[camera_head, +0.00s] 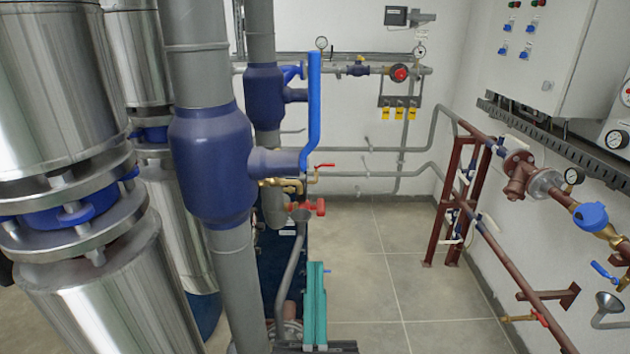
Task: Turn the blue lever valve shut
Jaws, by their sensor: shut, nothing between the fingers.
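A big blue lever (314,105) stands upright in the head view, roughly parallel to the thick grey vertical pipe (197,70) on its left. Its lower end bends in to the stem of a large dark blue valve body (212,165) set in that pipe. A second, smaller blue lever (604,270) sits at the far right on a brass fitting, tilted. Which of these is the task's lever, the picture alone does not say; the big one is the most prominent. My gripper is not visible in this view.
Shiny metal-clad cylinders (60,90) crowd the left. A similar blue valve body (264,95) stands behind the big one. A teal upright frame (316,305) is below the lever. Red-brown piping (500,235) runs along the right wall. Tiled floor (365,260) is open between.

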